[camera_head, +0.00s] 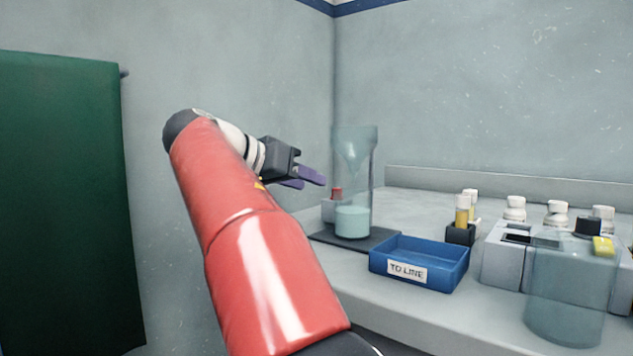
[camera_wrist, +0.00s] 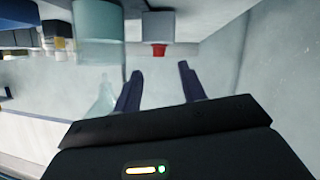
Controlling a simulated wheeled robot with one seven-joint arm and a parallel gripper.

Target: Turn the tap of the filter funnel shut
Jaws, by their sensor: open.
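The filter funnel (camera_head: 354,150) is a clear, tall glass piece standing over a vessel with pale blue-green liquid (camera_head: 352,222) on a dark mat (camera_head: 385,240). Left of it is a grey block with a red knob (camera_head: 336,193); I cannot tell whether this knob is the tap. My gripper (camera_head: 308,181) is open and empty, with purple fingers, left of the funnel and apart from it. In the wrist view, which appears upside down, the red knob (camera_wrist: 158,50) shows beyond the gap between the fingertips (camera_wrist: 160,69). The glass (camera_wrist: 98,35) is on the left there.
A blue tray (camera_head: 445,272) with a label stands in front of the mat. Right of it are a black holder with yellow-filled vials (camera_head: 462,215), grey racks with white-capped bottles (camera_head: 515,208) and a clear beaker (camera_head: 570,300). A wall is behind; a green panel (camera_head: 65,200) is at left.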

